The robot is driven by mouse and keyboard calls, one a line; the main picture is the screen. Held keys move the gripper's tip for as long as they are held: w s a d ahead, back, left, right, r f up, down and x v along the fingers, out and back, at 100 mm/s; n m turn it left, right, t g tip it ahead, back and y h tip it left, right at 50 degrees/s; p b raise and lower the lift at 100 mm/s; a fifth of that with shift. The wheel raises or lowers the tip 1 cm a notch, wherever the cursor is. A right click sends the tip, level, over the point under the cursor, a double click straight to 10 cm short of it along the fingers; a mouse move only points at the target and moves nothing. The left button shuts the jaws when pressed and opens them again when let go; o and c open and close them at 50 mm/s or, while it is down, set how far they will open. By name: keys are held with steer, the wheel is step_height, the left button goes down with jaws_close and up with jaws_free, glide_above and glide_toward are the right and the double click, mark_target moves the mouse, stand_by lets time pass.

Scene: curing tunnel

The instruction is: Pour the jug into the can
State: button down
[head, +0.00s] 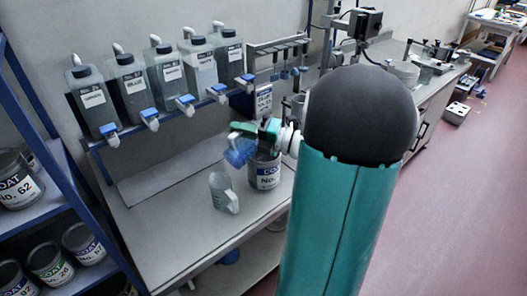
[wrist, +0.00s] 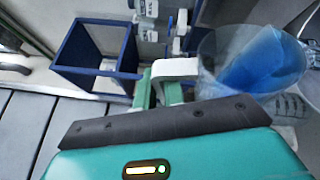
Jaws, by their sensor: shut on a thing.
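A clear jug with blue liquid (head: 238,152) hangs tilted from my gripper (head: 262,129), above the table. In the wrist view, the jug (wrist: 250,58) is at the right, with its blue liquid slanted inside. My gripper (wrist: 158,90) is shut on it, apparently by its pale handle. The grey can (head: 265,175), labelled COAT No., stands upright on the table, just below and right of the jug. My gripper and the jug partly cover the can's top. I cannot tell whether liquid is flowing.
A second clear jug (head: 223,193) stands on the table left of the can. Several labelled bottles with blue taps (head: 167,75) line the wall rail. A shelf with cans (head: 45,205) is at left. The table's front is clear.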

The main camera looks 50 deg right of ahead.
steer(key=shift+d+r+m+t, duration=0.15)
steer(key=shift+d+m, duration=0.1)
steer(key=shift+d, duration=0.2)
steer(key=shift+d+r+m+t, duration=0.15)
steer(key=shift+d+m, duration=0.1)
steer(key=shift+d, duration=0.2)
steer(key=shift+d+r+m+t+p, duration=0.2)
steer(key=shift+d+r+m+t, duration=0.15)
steer(key=shift+d+m, duration=0.5)
steer(key=shift+d+r+m+t+p, duration=0.15)
steer(key=shift+d+r+m+t, duration=0.15)
steer(key=shift+d+m, duration=0.55)
stand_by(0.6)
steer(key=shift+a, duration=0.2)
steer(key=a+n, duration=0.1)
steer(key=a+f+n+g, duration=0.1)
steer(key=a+n, duration=0.1)
steer(key=a+n+g, duration=0.1)
steer(key=shift+a+f, duration=0.35)
steer(key=shift+f, duration=0.1)
